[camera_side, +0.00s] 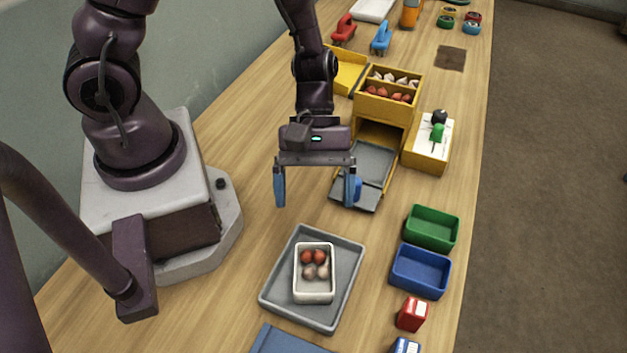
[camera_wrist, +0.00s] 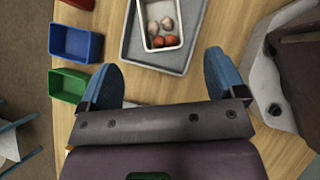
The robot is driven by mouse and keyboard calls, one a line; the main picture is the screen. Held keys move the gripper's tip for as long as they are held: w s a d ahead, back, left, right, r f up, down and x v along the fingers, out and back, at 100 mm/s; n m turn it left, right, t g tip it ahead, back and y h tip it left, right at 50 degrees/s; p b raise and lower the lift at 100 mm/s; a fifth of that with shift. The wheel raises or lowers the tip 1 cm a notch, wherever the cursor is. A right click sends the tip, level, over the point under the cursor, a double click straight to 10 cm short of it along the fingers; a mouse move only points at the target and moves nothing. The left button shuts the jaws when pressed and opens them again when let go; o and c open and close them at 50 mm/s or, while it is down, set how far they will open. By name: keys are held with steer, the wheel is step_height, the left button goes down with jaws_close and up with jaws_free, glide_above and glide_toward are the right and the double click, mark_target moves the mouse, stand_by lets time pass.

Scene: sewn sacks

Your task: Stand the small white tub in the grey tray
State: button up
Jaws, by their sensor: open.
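The small white tub (camera_side: 314,293) stands upright in the grey tray (camera_side: 272,291), near its middle. It holds red and pale round items. In the wrist view the white tub (camera_wrist: 177,42) also shows inside the grey tray (camera_wrist: 134,44), at the top of the picture. My gripper (camera_side: 315,195) is open and empty, with its blue fingers wide apart. It hangs above the table, behind the tray and apart from the tub. In the wrist view the fingers of my gripper (camera_wrist: 168,80) point towards the tray. Nothing is between them.
A green bin (camera_side: 432,228) and a blue bin (camera_side: 421,271) stand right of the tray, with a red box (camera_side: 412,314) in front. Behind my gripper is a yellow cabinet (camera_side: 385,110) with an open grey flap (camera_side: 361,188). Bare table lies left of the tray.

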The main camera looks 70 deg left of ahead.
steer(key=s+a+r+m+t+y, duration=0.1)
steer(key=a+r+m+t+y, duration=0.2)
steer(key=a+r+m, duration=0.3)
steer(key=s+a+r+m+t+y, duration=0.1)
steer(key=a+r+m+t+y, duration=0.3)
steer(key=r, duration=1.3)
steer(key=a+m+t, duration=0.1)
steer(key=a+m, duration=0.1)
steer(key=m, duration=0.1)
steer(key=shift+a+r+m, duration=0.2)
steer(key=shift+r+m, duration=0.1)
